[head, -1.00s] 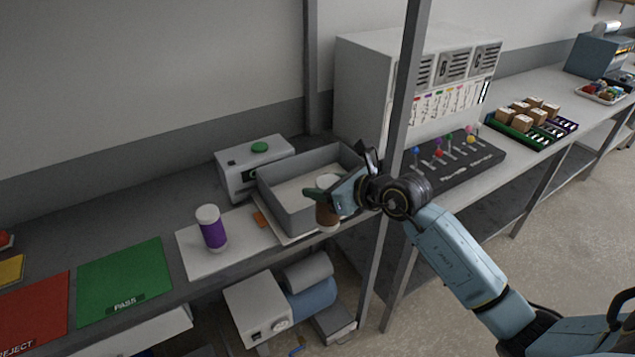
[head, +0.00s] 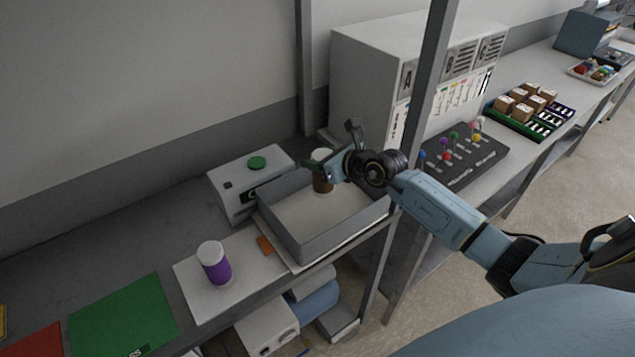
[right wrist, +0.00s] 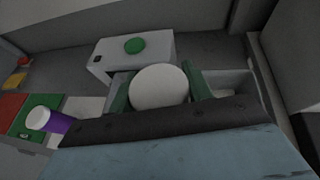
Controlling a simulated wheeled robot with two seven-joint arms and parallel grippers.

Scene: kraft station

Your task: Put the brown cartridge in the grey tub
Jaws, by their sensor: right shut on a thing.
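The brown cartridge (head: 322,184) has a white cap and is held upright by my right gripper (head: 324,172). In the head view it is over the far part of the grey tub (head: 297,239); I cannot tell whether it touches the tub floor. In the right wrist view the white cap (right wrist: 159,86) sits between the two green fingers, which are shut on it. The cap hides the brown body there. The tub's wide inside is otherwise bare. My left gripper is not in view.
A purple cartridge (head: 217,268) with a white cap stands on a white mat left of the tub. A white box with a green button (head: 257,162) stands behind the tub. A grey upright post (head: 430,80) is close to my right arm.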

